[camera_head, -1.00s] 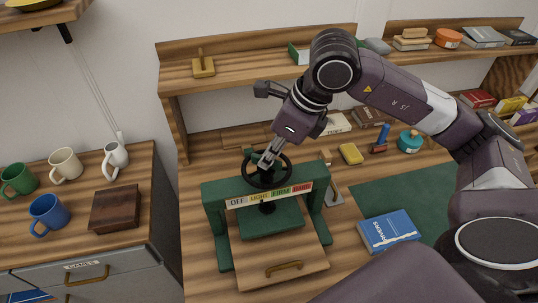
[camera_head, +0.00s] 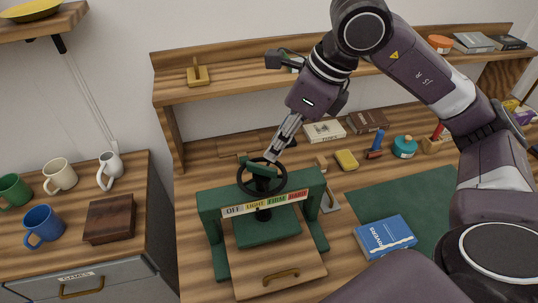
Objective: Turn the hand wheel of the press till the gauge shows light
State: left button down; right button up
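The green press (camera_head: 210,222) stands on the wooden bench, with its dark hand wheel (camera_head: 241,187) on top. The gauge strip (camera_head: 265,204) on its crossbar reads OFF, LIGHT, FIRM, HARD. I cannot make out which word the gauge marks. My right gripper (camera_head: 272,156) comes down from the upper right, its fingertips at the far rim of the wheel. The fingers look close together. Whether they grip the rim or only touch or overlap it in view is unclear. My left gripper is not in view.
A blue book (camera_head: 385,236) lies on the green mat (camera_head: 432,205) right of the press. A yellow block (camera_head: 346,160) and a teal round container (camera_head: 404,147) sit behind. Mugs and a dark wooden box (camera_head: 110,219) stand on the left cabinet. A shelf (camera_head: 225,84) runs above the bench.

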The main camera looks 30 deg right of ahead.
jog(key=v, duration=0.4)
jog(key=shift+r, duration=0.1)
dwell(1.4)
